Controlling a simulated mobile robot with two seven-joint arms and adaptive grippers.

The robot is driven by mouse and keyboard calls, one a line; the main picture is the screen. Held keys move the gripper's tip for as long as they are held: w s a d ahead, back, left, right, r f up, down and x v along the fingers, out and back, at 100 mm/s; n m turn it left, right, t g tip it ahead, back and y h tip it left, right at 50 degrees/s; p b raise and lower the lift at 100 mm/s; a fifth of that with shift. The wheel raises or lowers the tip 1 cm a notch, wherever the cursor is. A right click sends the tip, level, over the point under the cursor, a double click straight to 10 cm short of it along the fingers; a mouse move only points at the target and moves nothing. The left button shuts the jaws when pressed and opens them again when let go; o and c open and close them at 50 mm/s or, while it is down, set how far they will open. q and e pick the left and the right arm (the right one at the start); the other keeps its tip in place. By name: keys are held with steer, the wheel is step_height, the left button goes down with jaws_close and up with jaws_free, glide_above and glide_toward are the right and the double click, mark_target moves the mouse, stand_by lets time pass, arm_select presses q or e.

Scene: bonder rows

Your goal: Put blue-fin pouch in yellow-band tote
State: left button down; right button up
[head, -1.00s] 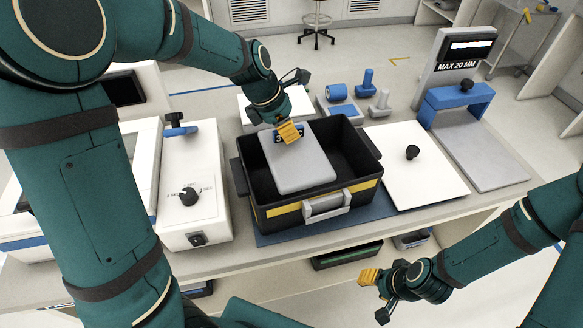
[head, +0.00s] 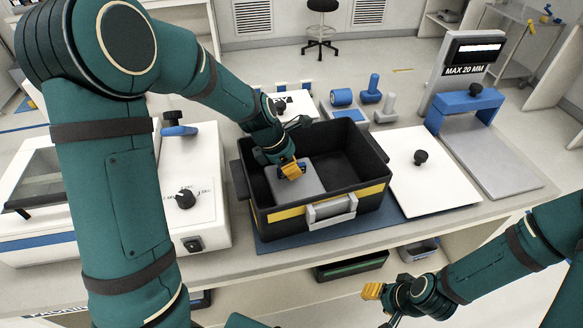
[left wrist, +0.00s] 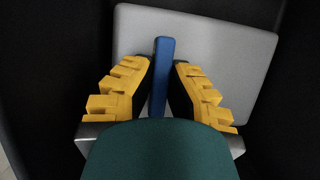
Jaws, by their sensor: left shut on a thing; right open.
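The blue-fin pouch (head: 304,184) is a flat grey slab with a blue fin. It is inside the black tote with a yellow band (head: 287,213), low between its walls; I cannot tell if it touches the floor. My left gripper (head: 292,170) reaches down into the tote. In the left wrist view its yellow fingers (left wrist: 160,85) are shut on the blue fin (left wrist: 162,68), with the grey pouch body (left wrist: 215,48) beneath. My right gripper (head: 371,291) is open and empty, in front of the bench's front edge.
The tote stands on a blue mat (head: 375,230). A white board with a black knob (head: 440,185) lies to its right, beside a "MAX 20 MM" gauge (head: 468,105). A white machine with a dial (head: 190,215) stands to its left. Blue and grey stamps (head: 371,90) stand behind.

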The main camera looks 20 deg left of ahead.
arm_select(q)
steer(key=c, duration=1.1)
jaws_free()
steer(key=shift+c, duration=0.2)
steer(key=p+v, duration=0.4)
steer(key=v, duration=0.8)
steer(key=shift+w+r, duration=0.1)
